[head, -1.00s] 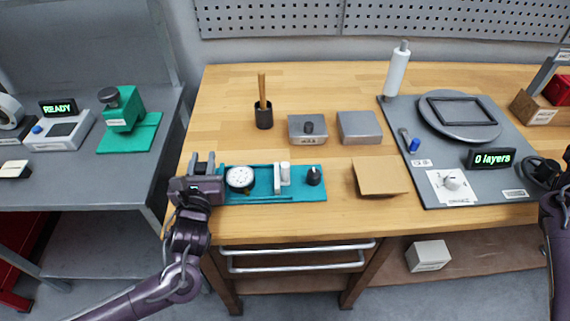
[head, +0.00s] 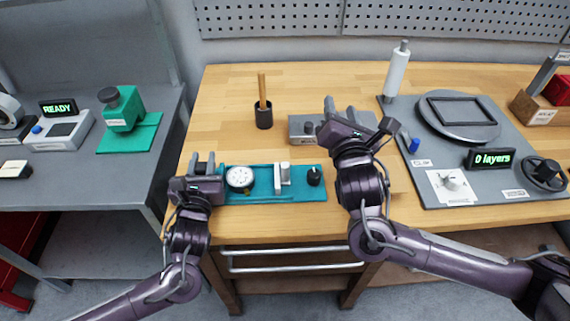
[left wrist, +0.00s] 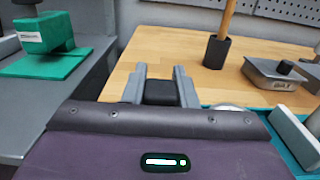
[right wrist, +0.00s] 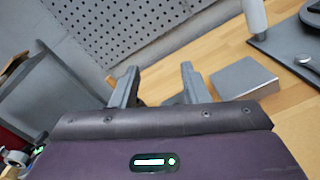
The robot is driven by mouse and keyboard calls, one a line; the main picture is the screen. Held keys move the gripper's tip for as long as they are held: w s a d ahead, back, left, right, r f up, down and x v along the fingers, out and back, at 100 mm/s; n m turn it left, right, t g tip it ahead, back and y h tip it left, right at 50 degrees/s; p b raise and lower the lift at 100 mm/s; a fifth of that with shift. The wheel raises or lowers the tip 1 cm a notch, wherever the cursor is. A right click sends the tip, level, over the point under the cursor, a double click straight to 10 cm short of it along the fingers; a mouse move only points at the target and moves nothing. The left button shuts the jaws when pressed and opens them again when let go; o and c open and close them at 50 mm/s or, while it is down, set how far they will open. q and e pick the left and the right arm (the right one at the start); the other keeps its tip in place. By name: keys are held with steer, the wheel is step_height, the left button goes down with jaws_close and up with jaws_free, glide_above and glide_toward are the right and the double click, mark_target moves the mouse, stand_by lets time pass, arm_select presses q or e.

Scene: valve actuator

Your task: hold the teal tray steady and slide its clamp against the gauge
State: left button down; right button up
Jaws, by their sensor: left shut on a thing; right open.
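The teal tray (head: 262,197) lies near the front edge of the wooden bench. A round white dial gauge (head: 239,177) sits on its left part. The pale clamp (head: 281,178) stands to the right of the gauge with a gap between them. A black knob (head: 314,176) is at the tray's right end. My left gripper (head: 203,164) is shut on the tray's left end, on a dark block (left wrist: 160,92) seen between its fingers in the left wrist view.
A black cup with a wooden stick (head: 263,115) stands behind the tray. A grey block with a knob (head: 302,128) is partly hidden by my right gripper. A grey plate (head: 425,178) with a turntable and "0 layers" display is at right. The bench left of the cup is clear.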

steer(key=s+a+f+n+g+y, duration=0.2)
steer(key=s+a+f+n, duration=0.25)
steer(key=s+a, duration=0.2)
steer(key=n+g+y, duration=0.2)
steer(key=n+g, duration=0.1)
steer(key=n, duration=0.1)
glide_toward(287, 168)
steer(key=x, duration=1.1)
steer(key=shift+w, duration=0.1)
steer(key=shift+c, duration=0.3)
jaws_close()
